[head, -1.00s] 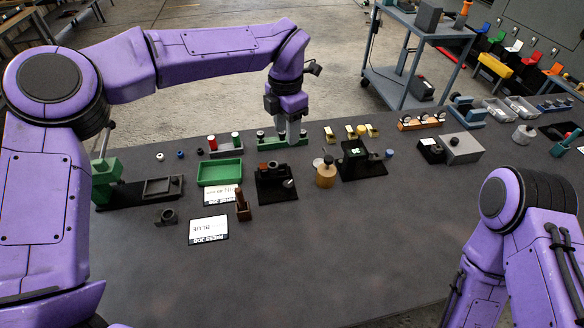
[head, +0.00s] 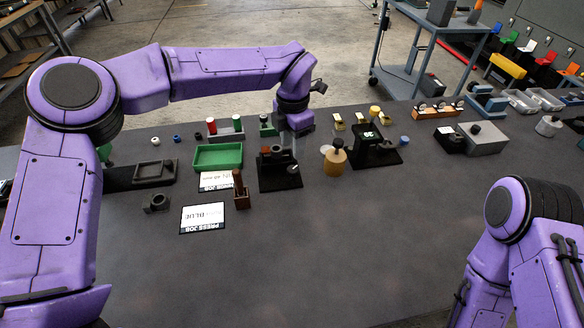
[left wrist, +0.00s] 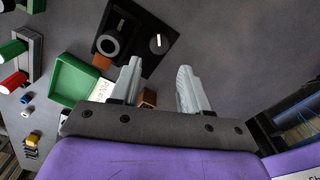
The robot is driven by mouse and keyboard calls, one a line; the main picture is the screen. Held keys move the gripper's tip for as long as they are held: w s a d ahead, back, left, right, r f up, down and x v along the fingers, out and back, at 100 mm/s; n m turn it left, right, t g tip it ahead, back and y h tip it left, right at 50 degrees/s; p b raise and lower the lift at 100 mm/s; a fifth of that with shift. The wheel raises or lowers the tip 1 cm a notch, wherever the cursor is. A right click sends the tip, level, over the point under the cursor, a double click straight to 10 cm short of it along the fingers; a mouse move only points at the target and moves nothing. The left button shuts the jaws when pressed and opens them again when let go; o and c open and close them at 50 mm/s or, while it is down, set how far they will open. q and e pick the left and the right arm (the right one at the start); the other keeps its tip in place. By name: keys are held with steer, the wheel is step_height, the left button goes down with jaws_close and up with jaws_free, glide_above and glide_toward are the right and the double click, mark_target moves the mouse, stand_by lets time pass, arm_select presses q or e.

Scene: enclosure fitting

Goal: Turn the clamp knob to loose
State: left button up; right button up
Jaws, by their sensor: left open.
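The clamp knob (left wrist: 158,42) is a small round dark dial with a white pointer mark, on a black fixture plate (left wrist: 128,18). A dark ring-shaped holder (left wrist: 108,45) sits beside it on the same plate. In the head view the black fixture (head: 281,184) stands near the middle of the table, and the knob (head: 291,169) shows small below my gripper. My left gripper (head: 293,150) is over the fixture's far side. In the left wrist view its open, empty fingers (left wrist: 158,72) appear just below the knob, with a gap between them. My right gripper is out of view.
A green tray (head: 218,157) lies left of the fixture, with a brown post block (head: 241,195) in front of it. A tan knobbed cylinder (head: 335,161) and another black fixture (head: 375,155) stand to the right. The front table area is clear.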

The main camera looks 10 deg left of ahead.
mark_target(293, 169)
arm_select(q)
step_height(293, 169, down, 7)
steer(key=shift+w+f+p, duration=0.1)
steer(key=shift+w+p, duration=0.05)
steer(key=shift+p, duration=0.55)
steer(key=shift+f, duration=0.45)
steer(key=c, duration=0.8)
steer(key=n+b, duration=0.3)
steer(key=n, duration=0.2)
steer(key=shift+f, duration=0.15)
steer(key=n+b, duration=0.2)
steer(key=n, duration=0.3)
steer(key=shift+r+n, duration=0.2)
steer(key=shift+n, duration=0.1)
